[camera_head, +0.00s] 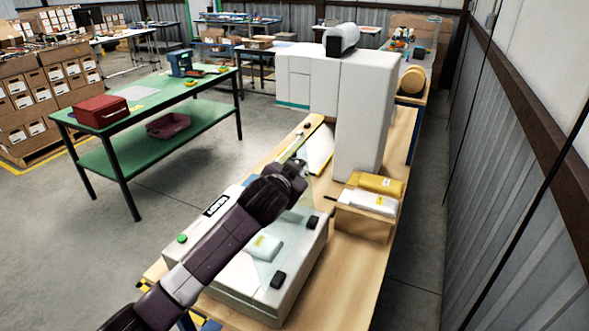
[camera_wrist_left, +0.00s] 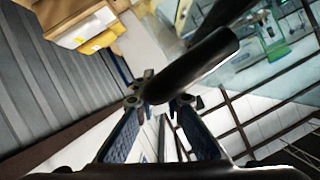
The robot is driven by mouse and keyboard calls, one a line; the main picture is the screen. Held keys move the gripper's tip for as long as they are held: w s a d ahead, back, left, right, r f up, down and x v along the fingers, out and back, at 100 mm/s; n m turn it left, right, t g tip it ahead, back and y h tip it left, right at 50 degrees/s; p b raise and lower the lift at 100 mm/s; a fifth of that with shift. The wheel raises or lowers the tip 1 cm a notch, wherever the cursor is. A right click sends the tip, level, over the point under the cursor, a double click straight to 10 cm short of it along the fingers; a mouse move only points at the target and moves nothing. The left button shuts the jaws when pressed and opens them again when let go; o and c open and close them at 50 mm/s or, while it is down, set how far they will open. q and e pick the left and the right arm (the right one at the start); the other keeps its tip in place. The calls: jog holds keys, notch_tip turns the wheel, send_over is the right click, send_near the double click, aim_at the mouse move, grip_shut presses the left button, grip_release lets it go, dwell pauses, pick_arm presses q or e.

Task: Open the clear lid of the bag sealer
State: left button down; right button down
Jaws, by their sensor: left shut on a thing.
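The bag sealer (camera_head: 232,291) is a low white machine on the wooden bench, with a green button and a dark display. Its clear lid (camera_head: 299,205) stands tilted up from the body, and a white packet (camera_head: 263,247) lies inside. My left gripper (camera_head: 297,163) is up at the lid's raised edge, its fingers mostly hidden by my arm. In the left wrist view, its fingers (camera_wrist_left: 163,120) are closed around the lid's thick black bar handle (camera_wrist_left: 195,72). The see-through lid also shows in the left wrist view (camera_wrist_left: 215,70). My right gripper is not in view.
A tall white machine (camera_head: 362,115) stands behind the sealer on the bench. A wooden bin (camera_head: 364,220) with yellow and white packs is right of the lid. A green table (camera_head: 150,112) with a red box (camera_head: 101,111) stands left, across open floor.

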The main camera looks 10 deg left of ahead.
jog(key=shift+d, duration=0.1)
pick_arm(q)
jog(key=c, duration=2)
grip_release()
jog(key=shift+f, duration=0.1)
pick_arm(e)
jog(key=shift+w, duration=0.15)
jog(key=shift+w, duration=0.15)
pick_arm(q)
jog(key=v, duration=1.2)
jog(key=shift+w, duration=0.1)
